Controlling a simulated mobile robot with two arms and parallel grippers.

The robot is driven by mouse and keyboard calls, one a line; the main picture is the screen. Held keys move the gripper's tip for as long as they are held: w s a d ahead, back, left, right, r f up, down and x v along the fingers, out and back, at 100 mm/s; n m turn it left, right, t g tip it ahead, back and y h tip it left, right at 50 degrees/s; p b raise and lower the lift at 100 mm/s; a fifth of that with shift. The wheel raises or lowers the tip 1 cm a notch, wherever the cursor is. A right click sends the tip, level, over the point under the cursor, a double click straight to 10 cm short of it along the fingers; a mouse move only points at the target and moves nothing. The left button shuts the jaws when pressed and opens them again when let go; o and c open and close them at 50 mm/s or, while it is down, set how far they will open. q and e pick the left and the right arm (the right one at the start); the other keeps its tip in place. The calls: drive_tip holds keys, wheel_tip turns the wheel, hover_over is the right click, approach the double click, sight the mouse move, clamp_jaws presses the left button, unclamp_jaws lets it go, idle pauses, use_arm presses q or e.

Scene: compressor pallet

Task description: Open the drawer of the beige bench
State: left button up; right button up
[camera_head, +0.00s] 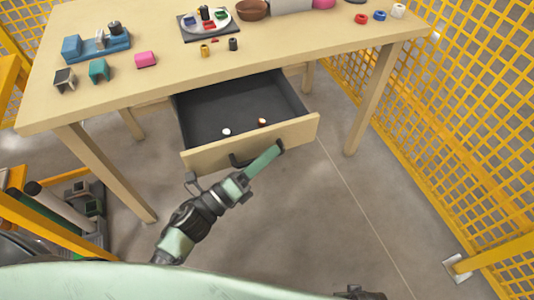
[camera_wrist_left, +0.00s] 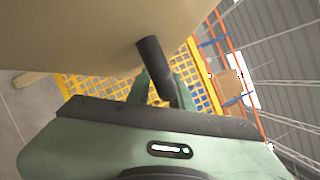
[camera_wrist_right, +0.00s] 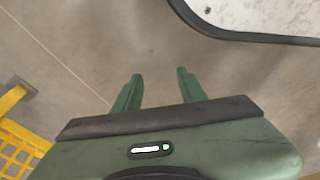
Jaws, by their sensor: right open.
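The beige bench (camera_head: 190,75) stands ahead with its drawer (camera_head: 255,143) pulled well out. The drawer has a beige front and a dark grey inside. A dark bar handle (camera_head: 237,160) is on the drawer front. My left gripper (camera_head: 276,150) is at the handle; in the left wrist view the dark handle (camera_wrist_left: 152,60) lies between its fingers (camera_wrist_left: 163,83), which look closed on it. My right gripper (camera_wrist_right: 160,75) is open and empty above the floor in the right wrist view.
Two small pieces, one white (camera_head: 226,132) and one brownish (camera_head: 262,122), lie in the drawer. Blocks, a blue holder (camera_head: 97,48) and a plate tray (camera_head: 208,22) stand on the bench. Yellow mesh fencing (camera_head: 470,110) is at the right. Floor before the drawer's right side is clear.

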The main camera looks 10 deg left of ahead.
use_arm(q)
drive_tip(key=v, duration=0.7)
drive_tip(key=shift+s+a+b, duration=0.25)
drive_tip(key=shift+s+b, duration=0.05)
drive_tip(key=shift+b, duration=0.05)
use_arm(e)
drive_tip(key=shift+w+a+r, duration=0.1)
drive_tip(key=shift+w+r, duration=0.15)
drive_tip(key=shift+r, duration=0.35)
drive_tip(key=shift+w+a+r, duration=0.1)
drive_tip(key=shift+w+r, duration=0.15)
drive_tip(key=shift+r, duration=0.3)
drive_tip(key=shift+d, duration=0.15)
